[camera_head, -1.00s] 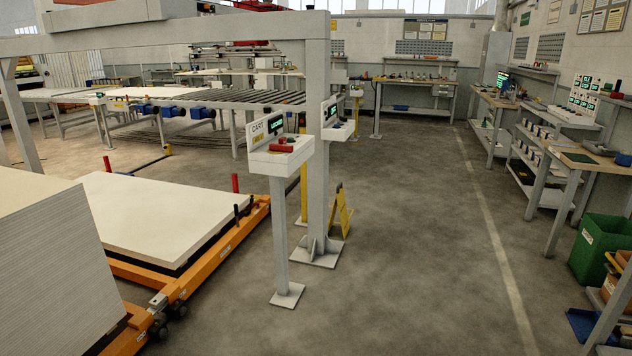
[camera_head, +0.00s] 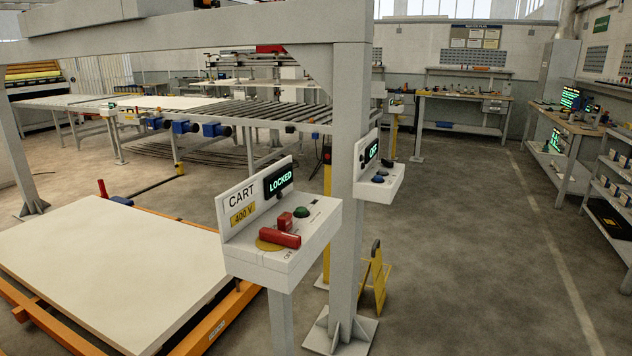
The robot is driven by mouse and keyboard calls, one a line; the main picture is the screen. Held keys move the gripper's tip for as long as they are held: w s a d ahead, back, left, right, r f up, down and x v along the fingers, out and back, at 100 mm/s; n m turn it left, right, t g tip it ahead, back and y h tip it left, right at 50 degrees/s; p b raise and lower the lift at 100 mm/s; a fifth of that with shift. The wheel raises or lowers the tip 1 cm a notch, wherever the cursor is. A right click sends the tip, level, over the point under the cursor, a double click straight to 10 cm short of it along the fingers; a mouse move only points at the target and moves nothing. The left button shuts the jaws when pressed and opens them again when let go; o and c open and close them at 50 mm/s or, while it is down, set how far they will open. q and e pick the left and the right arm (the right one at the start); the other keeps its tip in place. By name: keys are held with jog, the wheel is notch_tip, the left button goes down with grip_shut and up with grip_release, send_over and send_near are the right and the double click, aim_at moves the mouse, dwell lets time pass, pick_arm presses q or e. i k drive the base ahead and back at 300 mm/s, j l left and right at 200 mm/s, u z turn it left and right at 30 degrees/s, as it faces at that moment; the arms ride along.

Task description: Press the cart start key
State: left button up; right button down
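The cart control box (camera_head: 282,255) stands on a grey post in the middle of the head view. Its back plate reads CART and 400 V (camera_head: 242,212), and its small screen (camera_head: 278,181) shows LOCKED in green. On top are a green round key (camera_head: 302,212), a red rotary handle (camera_head: 279,238) on a yellow disc, and a small red block (camera_head: 285,220) beside it. Which of these is the start key is not labelled legibly. Neither of my grippers is in view.
A second box (camera_head: 379,183) on the gantry column (camera_head: 348,200) shows OFF. A yellow stand (camera_head: 376,278) is at the column's foot. The orange cart (camera_head: 215,325) with white boards (camera_head: 110,270) lies at left. The floor to the right (camera_head: 470,270) is clear.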

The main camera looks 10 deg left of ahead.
aim_at(302, 211)
jog(key=i+l+u, duration=0.1)
jog(key=i+u, duration=0.3)
jog(key=i, duration=0.2)
jog(key=i+l+u, duration=0.35)
jog(key=i, duration=0.2)
jog(key=i+l+u, duration=0.4)
jog(key=i, duration=0.1)
